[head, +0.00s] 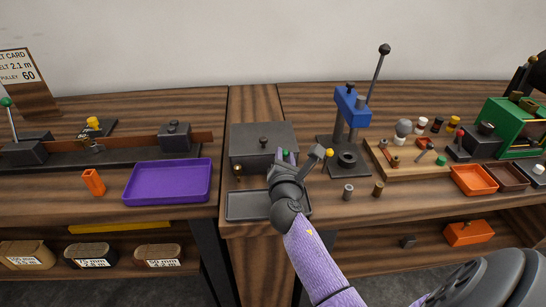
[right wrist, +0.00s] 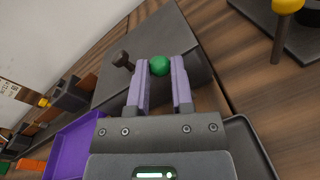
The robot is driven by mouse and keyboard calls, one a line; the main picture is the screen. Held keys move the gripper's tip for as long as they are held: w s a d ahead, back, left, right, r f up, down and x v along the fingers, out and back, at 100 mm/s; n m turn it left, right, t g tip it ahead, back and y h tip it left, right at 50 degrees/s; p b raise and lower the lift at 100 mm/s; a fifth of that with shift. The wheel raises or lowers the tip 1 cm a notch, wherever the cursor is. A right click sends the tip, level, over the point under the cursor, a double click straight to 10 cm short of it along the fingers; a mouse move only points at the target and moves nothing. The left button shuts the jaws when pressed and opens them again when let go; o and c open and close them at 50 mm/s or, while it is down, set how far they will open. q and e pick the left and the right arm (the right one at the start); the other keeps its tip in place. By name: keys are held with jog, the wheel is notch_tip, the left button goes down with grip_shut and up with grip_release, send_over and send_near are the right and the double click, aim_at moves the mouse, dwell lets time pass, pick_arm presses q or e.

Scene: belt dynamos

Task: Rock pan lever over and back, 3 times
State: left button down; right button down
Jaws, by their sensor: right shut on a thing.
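A lever with a green ball knob (head: 285,154) stands at the right side of a grey box (head: 255,135). I take it to be the pan lever; its stem is mostly hidden behind my gripper. My right gripper (head: 284,160) is shut on the green knob. In the right wrist view the green knob (right wrist: 160,66) sits between the two purple fingertips (right wrist: 160,72). A flat grey pan (head: 245,205) lies in front of the box, partly covered by my right arm. My left gripper is not in view.
A yellow-knobbed lever (head: 329,153) stands close right of my gripper. A blue press (head: 350,105) is behind it. A purple tray (head: 168,182) is at left. Small metal cylinders (head: 348,191) and a wooden parts board (head: 405,165) are at right.

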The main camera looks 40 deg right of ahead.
jog(key=shift+s+d+m+p, duration=0.25)
jog(key=shift+d+m, duration=0.1)
jog(key=shift+m, duration=0.25)
jog(key=shift+s+d+m+p, duration=0.1)
jog(key=shift+s+d+m, duration=0.2)
jog(key=shift+m, duration=0.3)
jog(key=shift+s+d+f+m+y, duration=0.2)
jog(key=shift+d+m, duration=0.25)
jog(key=shift+m, duration=0.25)
jog(key=shift+s+d+f+m+y, duration=0.2)
jog(key=shift+d+m, duration=0.2)
jog(key=shift+m, duration=0.3)
jog(key=shift+c, duration=2.4)
grip_release()
jog(key=shift+s, duration=0.1)
jog(key=p+v, duration=0.1)
jog(key=v, duration=0.7)
jog(key=shift+s+a+r+p, duration=0.1)
jog(key=shift+s+a+p, duration=0.2)
jog(key=shift+p, duration=0.1)
jog(key=shift+s+a, duration=0.25)
jog(key=shift+s, duration=0.15)
